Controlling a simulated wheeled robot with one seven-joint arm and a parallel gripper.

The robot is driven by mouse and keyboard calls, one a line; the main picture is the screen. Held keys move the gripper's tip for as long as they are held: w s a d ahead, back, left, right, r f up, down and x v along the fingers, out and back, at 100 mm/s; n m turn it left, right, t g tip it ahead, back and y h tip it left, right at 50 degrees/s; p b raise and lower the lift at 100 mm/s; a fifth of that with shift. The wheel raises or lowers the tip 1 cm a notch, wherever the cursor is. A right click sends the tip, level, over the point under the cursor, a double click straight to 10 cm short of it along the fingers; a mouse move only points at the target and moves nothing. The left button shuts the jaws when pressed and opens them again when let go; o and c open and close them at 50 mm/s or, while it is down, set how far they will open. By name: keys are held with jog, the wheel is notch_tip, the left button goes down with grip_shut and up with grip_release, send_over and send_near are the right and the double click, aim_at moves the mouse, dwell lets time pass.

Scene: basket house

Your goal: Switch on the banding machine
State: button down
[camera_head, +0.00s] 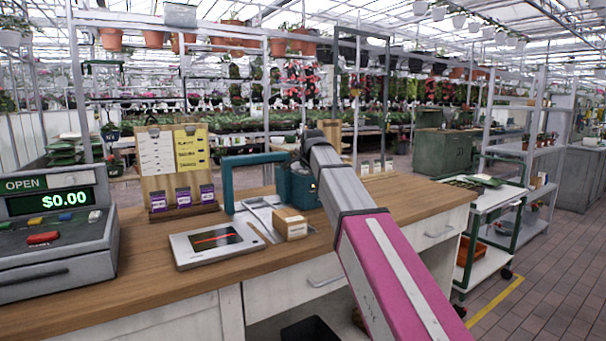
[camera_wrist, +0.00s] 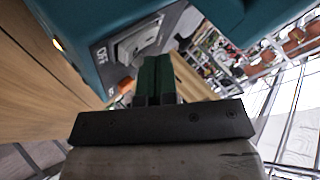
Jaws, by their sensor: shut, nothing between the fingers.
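The banding machine (camera_head: 228,183) is teal, with an arch on the left and a box-shaped body (camera_head: 297,190) on the right. It stands on the wooden counter, its body partly hidden behind my arm. In the wrist view, the machine's teal housing (camera_wrist: 95,22) fills the top. A grey panel there carries a pale rocker switch (camera_wrist: 143,42) and lettering that reads like OFF. My gripper (camera_wrist: 156,66) is shut and empty, its dark green fingers pointing at the panel just below the switch. I cannot tell if they touch it. In the head view the fingertips are hidden.
On the counter (camera_head: 140,255) are a cash register (camera_head: 52,235), a flat device with a dark screen (camera_head: 213,243), a small cardboard box (camera_head: 290,224) and a card display (camera_head: 172,158). A shelf cart (camera_head: 492,215) stands to the right, with open brick floor beyond.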

jog(key=shift+s+d+r, duration=0.1)
jog(key=shift+s+r, duration=0.05)
jog(key=shift+r, duration=1.1)
jog(key=shift+s+d+r, duration=0.1)
jog(key=shift+r, duration=1.15)
